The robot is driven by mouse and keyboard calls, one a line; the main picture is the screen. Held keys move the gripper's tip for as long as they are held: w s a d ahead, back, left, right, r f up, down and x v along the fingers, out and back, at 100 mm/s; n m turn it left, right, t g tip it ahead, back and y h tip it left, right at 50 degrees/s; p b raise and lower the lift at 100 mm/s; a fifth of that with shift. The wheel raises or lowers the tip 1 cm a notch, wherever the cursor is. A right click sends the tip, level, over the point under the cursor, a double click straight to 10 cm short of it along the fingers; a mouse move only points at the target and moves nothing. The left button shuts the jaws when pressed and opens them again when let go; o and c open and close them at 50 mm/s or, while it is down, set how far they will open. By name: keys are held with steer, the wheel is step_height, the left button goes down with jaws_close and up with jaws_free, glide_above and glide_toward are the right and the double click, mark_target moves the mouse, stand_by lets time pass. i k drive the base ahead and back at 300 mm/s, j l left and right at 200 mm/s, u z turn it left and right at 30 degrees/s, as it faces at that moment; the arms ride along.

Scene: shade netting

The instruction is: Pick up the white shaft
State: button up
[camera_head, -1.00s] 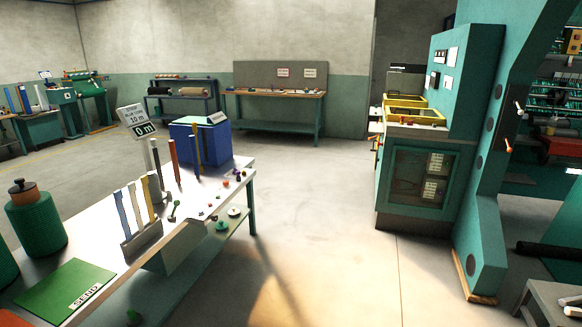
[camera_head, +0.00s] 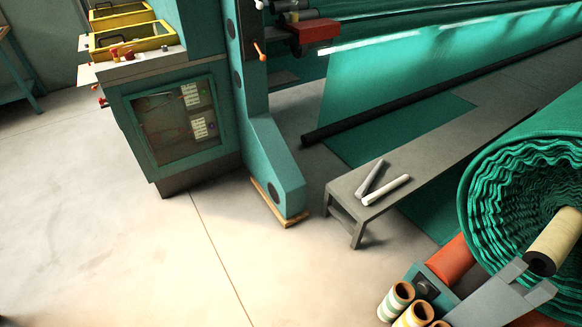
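A white shaft (camera_head: 386,190) lies on the near end of a long low grey bench (camera_head: 432,150), right of centre in the head view. A grey shaft (camera_head: 370,178) lies close beside it, at an angle to it. Their near ends are close together; I cannot tell if they touch. My gripper is not in this view.
A green machine cabinet (camera_head: 180,125) with yellow trays (camera_head: 130,38) stands left of the bench, beside a green upright (camera_head: 272,165). A large green netting roll (camera_head: 520,190) and striped rolls (camera_head: 397,298) are at the right. The floor (camera_head: 90,220) at left is clear.

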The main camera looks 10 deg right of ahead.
mark_target(367, 200)
steer(key=i+z, duration=0.3)
steer(key=z, duration=0.15)
steer(key=i+j+z, duration=0.1)
steer(key=i+z, duration=0.15)
steer(key=z, duration=0.15)
steer(key=i+j+u, duration=0.25)
steer(key=i+u, duration=0.15)
steer(key=i+j+u, duration=0.1)
steer(key=i+u, duration=0.35)
steer(key=i+z, duration=0.1)
steer(key=i, duration=0.3)
steer(key=i+j+z, duration=0.1)
steer(key=i, duration=0.35)
steer(key=i+j+z, duration=0.1)
steer(key=i+z, duration=0.15)
steer(key=z, duration=0.2)
steer(key=i+j+z, duration=0.2)
steer(key=z, duration=0.25)
steer(key=i+j+z, duration=0.2)
steer(key=z, duration=0.25)
steer(key=i+j+z, duration=0.1)
steer(key=j+z, duration=0.35)
steer(key=l, duration=0.1)
